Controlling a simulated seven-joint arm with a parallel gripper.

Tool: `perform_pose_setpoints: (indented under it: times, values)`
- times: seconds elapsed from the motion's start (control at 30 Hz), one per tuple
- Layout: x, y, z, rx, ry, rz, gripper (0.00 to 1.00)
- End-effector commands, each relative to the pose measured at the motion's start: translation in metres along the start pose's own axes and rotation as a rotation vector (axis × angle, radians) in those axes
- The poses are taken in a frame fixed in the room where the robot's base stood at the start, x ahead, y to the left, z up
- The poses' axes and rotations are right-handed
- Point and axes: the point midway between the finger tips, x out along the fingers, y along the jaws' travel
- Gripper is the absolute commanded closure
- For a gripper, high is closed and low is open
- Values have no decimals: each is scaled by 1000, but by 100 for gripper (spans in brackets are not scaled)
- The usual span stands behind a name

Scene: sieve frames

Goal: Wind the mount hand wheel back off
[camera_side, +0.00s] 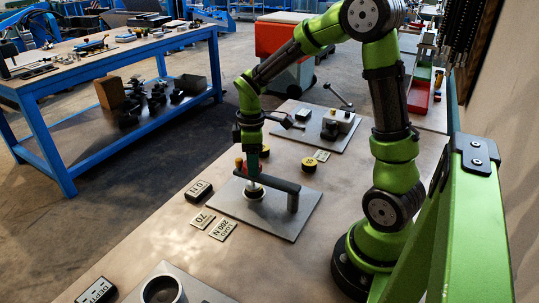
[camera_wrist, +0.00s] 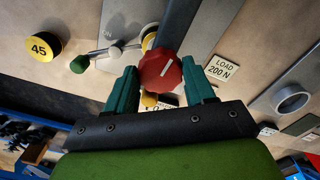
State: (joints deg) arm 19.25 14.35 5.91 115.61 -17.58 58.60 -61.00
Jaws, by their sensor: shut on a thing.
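The red hand wheel (camera_wrist: 161,71) with a white pointer line sits between my two green fingers in the wrist view. My gripper (camera_wrist: 160,80) is shut on it, one finger on each side. In the side view my gripper (camera_side: 251,166) points down over the mount, and only a little red of the wheel (camera_side: 239,163) shows. The mount is a dark arm on a post (camera_side: 293,198), fixed to a grey plate (camera_side: 286,226). The wheel's thread is hidden.
A ring-shaped cup (camera_side: 163,291) stands at the front.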

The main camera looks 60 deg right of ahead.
Motion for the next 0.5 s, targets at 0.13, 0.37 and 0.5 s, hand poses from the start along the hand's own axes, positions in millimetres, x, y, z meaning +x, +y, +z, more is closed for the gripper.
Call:
perform_pose_setpoints:
  times: [0.13,0.37,0.5]
  values:
    - [-2,1,0,-93,1,3,77]
    - [-2,1,0,-191,1,3,77]
    - [-2,1,0,-220,1,3,77]
